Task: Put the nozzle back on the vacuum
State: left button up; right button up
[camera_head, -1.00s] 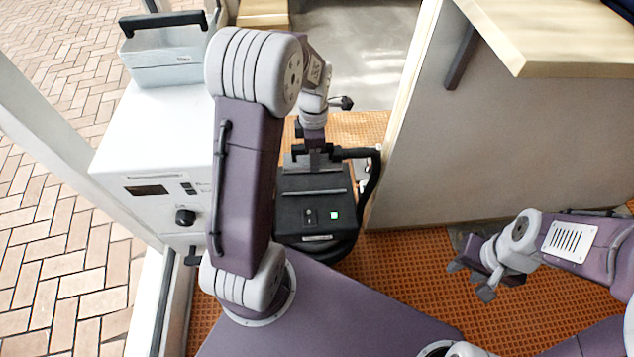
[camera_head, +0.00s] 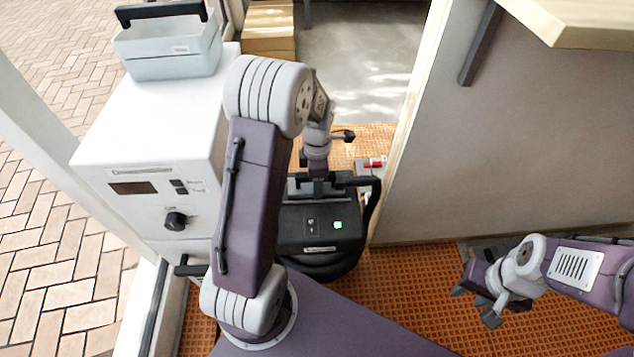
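A black boxy machine (camera_head: 290,238), which looks like the vacuum, stands on the orange floor in front of me. It has a switch, a lit green square and a black handle bar along its far top. My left arm reaches over it, and my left gripper (camera_head: 319,186) is at the handle bar. Its fingers are mostly hidden, so I cannot tell whether they grip the bar. A black hose or tube curves down the machine's right side. I cannot make out a separate nozzle. My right gripper (camera_head: 474,302) is open and empty above the floor at the right.
A white cabinet (camera_head: 140,140) with a dial and display stands at the left, with a pale blue handled box (camera_head: 170,48) on top. A small red item (camera_head: 373,165) lies beyond the vacuum by the grey wall (camera_head: 480,150). A wooden counter (camera_head: 580,22) overhangs at upper right. Orange floor is clear right of the vacuum.

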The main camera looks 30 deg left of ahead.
pick_arm(q)
jog(key=shift+s+f, duration=0.1)
jog(key=shift+f, duration=0.25)
jog(key=shift+s+f, duration=0.1)
jog(key=shift+f, duration=0.05)
jog(key=o, duration=1.3)
jog(key=shift+d+f, duration=0.1)
jog(key=shift+f, duration=0.05)
jog(key=shift+r, duration=0.4)
jog(key=r+p, duration=0.3)
jog(key=r, duration=0.3)
jog(key=r+p, duration=0.4)
jog(key=r, duration=0.2)
jog(key=shift+w+r, duration=0.2)
jog(key=shift+r, duration=0.1)
jog(key=s+d+f+m, duration=0.1)
jog(key=s+d+m, duration=0.2)
jog(key=m, duration=0.9)
jog(key=s+d+f+m+t, duration=0.1)
jog(key=s+d+m, duration=0.3)
jog(key=s+m, duration=0.5)
jog(key=m, duration=0.3)
jog(key=shift+s+d, duration=0.15)
jog(key=shift+s, duration=0.2)
